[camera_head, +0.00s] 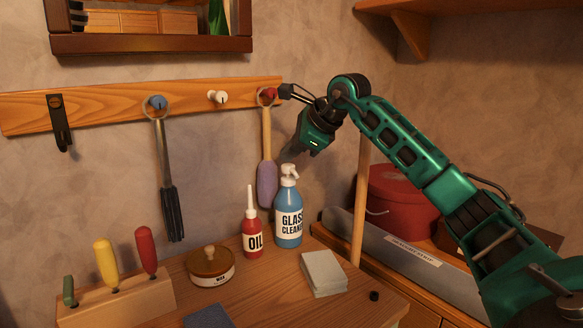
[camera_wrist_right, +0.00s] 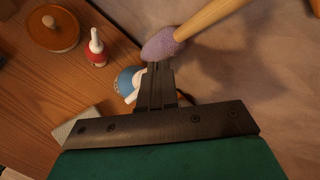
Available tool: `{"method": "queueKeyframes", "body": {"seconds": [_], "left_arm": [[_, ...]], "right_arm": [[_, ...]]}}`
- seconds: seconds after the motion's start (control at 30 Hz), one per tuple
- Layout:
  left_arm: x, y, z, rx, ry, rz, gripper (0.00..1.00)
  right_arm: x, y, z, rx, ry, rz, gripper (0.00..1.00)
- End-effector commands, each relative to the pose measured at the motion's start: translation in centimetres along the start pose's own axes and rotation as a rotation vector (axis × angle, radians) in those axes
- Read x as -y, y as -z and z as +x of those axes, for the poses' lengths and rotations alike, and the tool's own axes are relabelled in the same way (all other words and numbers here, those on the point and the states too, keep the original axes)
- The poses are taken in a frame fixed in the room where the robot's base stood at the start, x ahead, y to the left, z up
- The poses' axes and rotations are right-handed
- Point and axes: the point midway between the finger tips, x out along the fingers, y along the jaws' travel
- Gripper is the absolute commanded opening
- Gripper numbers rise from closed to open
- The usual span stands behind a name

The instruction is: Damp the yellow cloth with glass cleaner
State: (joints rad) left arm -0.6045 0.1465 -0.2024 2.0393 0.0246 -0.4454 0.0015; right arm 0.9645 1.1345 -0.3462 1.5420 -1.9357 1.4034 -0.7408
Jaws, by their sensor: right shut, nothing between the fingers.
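The glass cleaner (camera_head: 289,222) is a blue spray bottle with a white trigger head, upright on the wooden worktop near the wall. My right gripper (camera_head: 287,157) is just above the bottle's head, pointing down and left, with its fingers shut and empty. In the right wrist view, the shut fingers (camera_wrist_right: 158,80) partly cover the blue bottle (camera_wrist_right: 127,78). I cannot tell whether they touch it. No yellow cloth shows in either view. My left gripper is not in view.
A red oil bottle (camera_head: 252,237) stands left of the cleaner, a wax tin (camera_head: 210,266) farther left. A pale grey folded stack (camera_head: 323,273) lies in front. A purple-headed tool (camera_head: 267,180) hangs close behind my gripper. A wooden post (camera_head: 361,200) stands right.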

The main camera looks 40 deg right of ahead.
Motion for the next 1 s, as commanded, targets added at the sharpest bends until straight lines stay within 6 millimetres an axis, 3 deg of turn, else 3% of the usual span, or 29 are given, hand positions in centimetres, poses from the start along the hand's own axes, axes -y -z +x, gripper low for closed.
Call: {"method": "queueKeyframes", "body": {"seconds": [1.0], "left_arm": [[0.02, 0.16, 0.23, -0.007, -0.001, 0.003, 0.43]], "right_arm": [[-0.45, 0.45, 0.61, -0.002, -0.002, 0.0, 0.0]]}}
